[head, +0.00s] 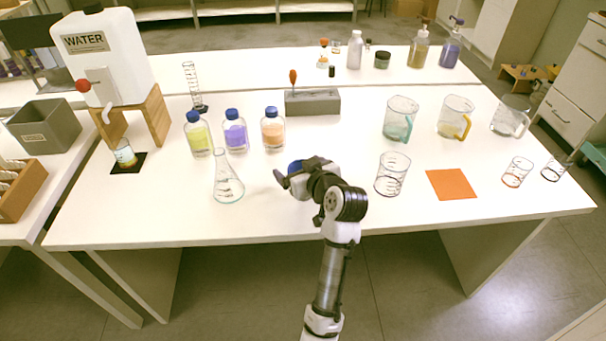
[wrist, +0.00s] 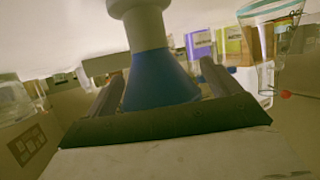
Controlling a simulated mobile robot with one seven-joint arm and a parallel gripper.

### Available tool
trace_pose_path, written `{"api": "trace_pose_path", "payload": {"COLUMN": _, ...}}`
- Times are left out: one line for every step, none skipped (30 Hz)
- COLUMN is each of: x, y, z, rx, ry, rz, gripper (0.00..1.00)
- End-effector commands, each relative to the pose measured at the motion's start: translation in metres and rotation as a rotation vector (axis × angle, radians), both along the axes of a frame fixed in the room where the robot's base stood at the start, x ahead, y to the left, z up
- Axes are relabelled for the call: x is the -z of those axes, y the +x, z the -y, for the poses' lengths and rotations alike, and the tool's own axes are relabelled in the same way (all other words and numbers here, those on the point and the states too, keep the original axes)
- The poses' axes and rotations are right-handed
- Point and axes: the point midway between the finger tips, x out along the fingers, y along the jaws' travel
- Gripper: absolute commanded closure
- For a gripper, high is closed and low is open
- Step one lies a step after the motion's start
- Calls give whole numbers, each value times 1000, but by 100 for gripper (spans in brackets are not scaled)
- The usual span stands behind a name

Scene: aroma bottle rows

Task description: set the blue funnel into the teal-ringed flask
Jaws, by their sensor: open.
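The blue funnel (head: 294,166) is mostly hidden behind my gripper (head: 289,173) in the head view, over the middle of the table. In the wrist view, which looks upside down, the blue funnel (wrist: 158,78) is large, between the two fingers of my open gripper (wrist: 160,85). Its narrow end meets a pale round piece (wrist: 143,22), seemingly a support. Contact with the fingers cannot be told. The teal-ringed flask (head: 228,187), clear and conical, stands upright left of my gripper. It also shows in the wrist view (wrist: 273,40). Nothing is seen in its neck.
Yellow (head: 199,138), purple (head: 235,136) and orange (head: 272,134) bottles stand behind the flask. A glass beaker (head: 391,175) stands right of my gripper, near an orange mat (head: 451,184). A grey block (head: 312,103) lies behind. Table surface between flask and gripper is clear.

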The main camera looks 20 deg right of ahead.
Motion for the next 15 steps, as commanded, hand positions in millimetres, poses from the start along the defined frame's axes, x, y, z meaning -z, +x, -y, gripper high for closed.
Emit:
{"api": "trace_pose_path", "payload": {"x": 0, "y": 0, "z": 0, "rx": 0, "ry": 0, "rz": 0, "gripper": 11}}
{"api": "trace_pose_path", "payload": {"x": 0, "y": 0, "z": 0, "rx": 0, "ry": 0, "rz": 0, "gripper": 11}}
{"api": "trace_pose_path", "payload": {"x": 0, "y": 0, "z": 0, "rx": 0, "ry": 0, "rz": 0, "gripper": 13}}
{"api": "trace_pose_path", "payload": {"x": 0, "y": 0, "z": 0, "rx": 0, "ry": 0, "rz": 0, "gripper": 17}}
{"api": "trace_pose_path", "payload": {"x": 0, "y": 0, "z": 0, "rx": 0, "ry": 0, "rz": 0, "gripper": 21}}
{"api": "trace_pose_path", "payload": {"x": 0, "y": 0, "z": 0, "rx": 0, "ry": 0, "rz": 0, "gripper": 26}}
{"api": "trace_pose_path", "payload": {"x": 0, "y": 0, "z": 0, "rx": 0, "ry": 0, "rz": 0, "gripper": 30}}
{"api": "trace_pose_path", "payload": {"x": 0, "y": 0, "z": 0, "rx": 0, "ry": 0, "rz": 0, "gripper": 34}}
{"api": "trace_pose_path", "payload": {"x": 0, "y": 0, "z": 0, "rx": 0, "ry": 0, "rz": 0, "gripper": 40}}
{"api": "trace_pose_path", "payload": {"x": 0, "y": 0, "z": 0, "rx": 0, "ry": 0, "rz": 0, "gripper": 43}}
{"api": "trace_pose_path", "payload": {"x": 0, "y": 0, "z": 0, "rx": 0, "ry": 0, "rz": 0, "gripper": 47}}
{"api": "trace_pose_path", "payload": {"x": 0, "y": 0, "z": 0, "rx": 0, "ry": 0, "rz": 0, "gripper": 53}}
{"api": "trace_pose_path", "payload": {"x": 0, "y": 0, "z": 0, "rx": 0, "ry": 0, "rz": 0, "gripper": 57}}
{"api": "trace_pose_path", "payload": {"x": 0, "y": 0, "z": 0, "rx": 0, "ry": 0, "rz": 1, "gripper": 58}}
{"api": "trace_pose_path", "payload": {"x": 0, "y": 0, "z": 0, "rx": 0, "ry": 0, "rz": 1, "gripper": 58}}
